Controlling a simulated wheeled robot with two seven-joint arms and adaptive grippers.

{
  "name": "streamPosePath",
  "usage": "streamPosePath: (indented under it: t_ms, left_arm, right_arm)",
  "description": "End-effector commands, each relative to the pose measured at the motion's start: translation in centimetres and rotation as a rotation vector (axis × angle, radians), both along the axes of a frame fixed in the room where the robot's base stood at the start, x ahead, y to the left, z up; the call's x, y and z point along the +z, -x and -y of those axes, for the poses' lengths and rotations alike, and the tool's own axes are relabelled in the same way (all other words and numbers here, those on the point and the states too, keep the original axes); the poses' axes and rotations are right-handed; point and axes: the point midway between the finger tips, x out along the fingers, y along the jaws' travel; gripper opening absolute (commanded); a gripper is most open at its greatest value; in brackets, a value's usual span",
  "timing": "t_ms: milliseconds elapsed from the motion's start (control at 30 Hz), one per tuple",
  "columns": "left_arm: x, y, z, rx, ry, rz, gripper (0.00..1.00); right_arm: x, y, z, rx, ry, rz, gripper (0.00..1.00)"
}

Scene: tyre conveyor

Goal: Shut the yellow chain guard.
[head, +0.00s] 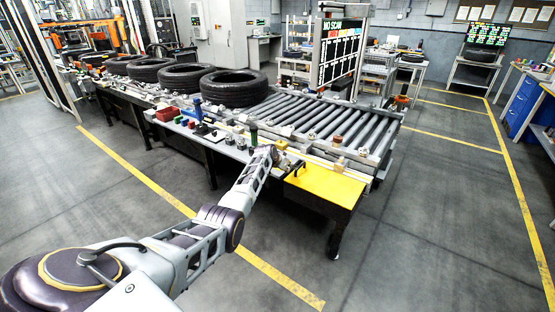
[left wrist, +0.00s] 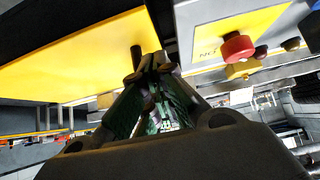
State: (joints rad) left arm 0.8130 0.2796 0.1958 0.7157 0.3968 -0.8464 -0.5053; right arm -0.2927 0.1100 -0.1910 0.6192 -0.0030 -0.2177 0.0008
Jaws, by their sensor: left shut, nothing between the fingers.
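The yellow chain guard (head: 325,186) is a flat yellow panel at the near right corner of the conveyor, looking roughly level. A dark handle (head: 297,169) stands on its left edge. My left gripper (head: 283,157) is at that left edge, close to the handle; whether it touches is unclear. In the left wrist view the guard (left wrist: 75,62) fills the upper left, and the left gripper (left wrist: 152,64) is shut and empty, its tips beside the dark handle (left wrist: 137,55). My right gripper is out of view.
The roller conveyor (head: 310,118) lies behind the guard, with several tyres (head: 234,87) on it. A red button (left wrist: 237,47) on a grey and yellow panel is right of the gripper in the wrist view. Floor right of the guard (head: 440,220) is clear.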

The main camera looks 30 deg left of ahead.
Motion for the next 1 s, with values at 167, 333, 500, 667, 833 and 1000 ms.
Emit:
streamPosePath:
  t_ms: [167,333,500,667,833,1000]
  left_arm:
    - [0.9,0.2,0.2,0.001,0.001,-0.001,0.0]
    - [1.5,0.8,0.1,0.001,-0.001,0.0,0.0]
    - [2.1,1.4,0.1,0.001,-0.001,0.0,0.0]
    - [2.7,2.0,0.0,0.001,-0.001,0.0,0.0]
    - [3.4,2.7,0.0,0.001,-0.001,0.0,0.0]
    - [4.1,3.5,0.0,0.001,-0.001,0.0,0.0]
  right_arm:
    - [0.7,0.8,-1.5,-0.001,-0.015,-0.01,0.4]
    - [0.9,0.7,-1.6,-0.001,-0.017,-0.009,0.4]
    - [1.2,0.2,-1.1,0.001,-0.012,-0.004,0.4]
    - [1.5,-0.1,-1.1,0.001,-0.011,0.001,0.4]
    - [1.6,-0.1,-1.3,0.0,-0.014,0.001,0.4]
    - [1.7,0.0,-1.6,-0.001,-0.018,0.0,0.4]
